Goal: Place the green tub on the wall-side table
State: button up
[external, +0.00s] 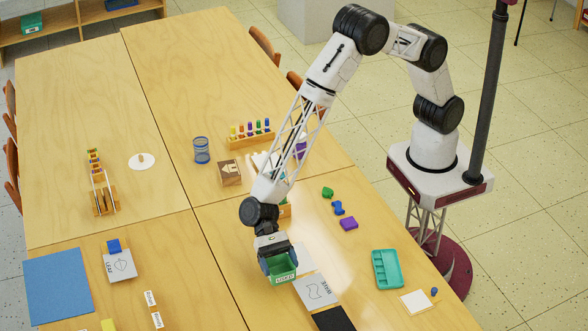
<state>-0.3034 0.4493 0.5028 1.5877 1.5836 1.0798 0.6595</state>
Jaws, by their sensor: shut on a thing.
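The green tub (284,277) is a small open box with a white lettered label on its front. My gripper (277,260) is shut on it, pointing down over the near right table. I cannot tell whether the tub's bottom touches the table or hangs a little above it. The wood-topped tables stand pushed together, with dark seams between them. The left tables (70,230) lie farther from my base than the right tables (190,60). No wall shows clearly, so I cannot tell for sure which table is wall-side.
A blue mat (58,285), a lettered card with a blue block (114,246), a white disc (141,165) and a bead frame (103,195) are on the left tables. A blue mesh cup (201,150), peg rack (250,135) and teal tray (387,270) are on the right.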

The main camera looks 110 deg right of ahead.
aim_at(274, 278)
jog(key=shift+w+a+f, duration=0.1)
jog(key=shift+w+a, duration=0.3)
jog(key=shift+w, duration=0.35)
jog(key=shift+w+a+f, duration=0.1)
jog(key=shift+w+a, duration=0.25)
jog(key=shift+w, duration=0.4)
jog(key=shift+w+a, duration=0.25)
jog(key=shift+w, duration=0.2)
jog(key=shift+f, duration=1.75)
jog(key=shift+f, duration=0.1)
jog(key=o, duration=0.8)
